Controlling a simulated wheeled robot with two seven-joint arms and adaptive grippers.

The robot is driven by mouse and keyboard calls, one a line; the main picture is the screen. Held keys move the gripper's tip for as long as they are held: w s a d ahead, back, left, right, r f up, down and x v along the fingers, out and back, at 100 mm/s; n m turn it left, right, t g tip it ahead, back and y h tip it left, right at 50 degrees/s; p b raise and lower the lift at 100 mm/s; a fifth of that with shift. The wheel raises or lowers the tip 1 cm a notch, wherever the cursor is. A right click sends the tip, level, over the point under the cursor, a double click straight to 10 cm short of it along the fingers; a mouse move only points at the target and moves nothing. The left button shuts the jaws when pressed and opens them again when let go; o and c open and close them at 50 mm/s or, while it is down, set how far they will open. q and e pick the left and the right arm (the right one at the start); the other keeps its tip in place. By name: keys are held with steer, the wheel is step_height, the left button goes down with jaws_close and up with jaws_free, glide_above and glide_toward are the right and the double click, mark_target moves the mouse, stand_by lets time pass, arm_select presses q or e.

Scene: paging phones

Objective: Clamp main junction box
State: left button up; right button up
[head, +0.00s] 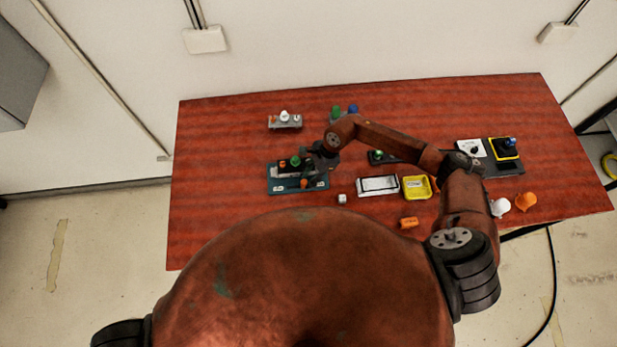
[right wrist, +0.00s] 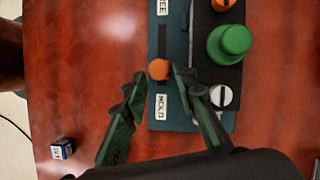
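A teal baseplate (head: 283,187) carries a dark box with a green knob (head: 295,161) and orange parts; I take this for the main junction box. In the right wrist view the baseplate (right wrist: 163,45) has a label ending in "EE" at top and one reading like "HOLD" (right wrist: 161,106) below. A round orange knob (right wrist: 159,69) sits between them, nearer the lower one. My right gripper (right wrist: 160,76) is open, its fingertips on either side of this knob. The right fingertip is very close to it; contact cannot be told. My left gripper is not in view.
A grey unit (head: 285,122) with white knobs stands behind. To the right are a silver-framed tray (head: 377,186), a yellow bin (head: 417,187) and a dark panel (head: 505,167). A small white cube (head: 342,198) and an orange block (head: 409,222) lie in front. The table's left side is clear.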

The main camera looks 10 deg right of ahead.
steer(key=shift+r, duration=0.1)
steer(key=v, duration=1.1)
steer(key=shift+d+r, duration=0.25)
steer(key=shift+r, duration=0.1)
steer(key=shift+r, duration=0.1)
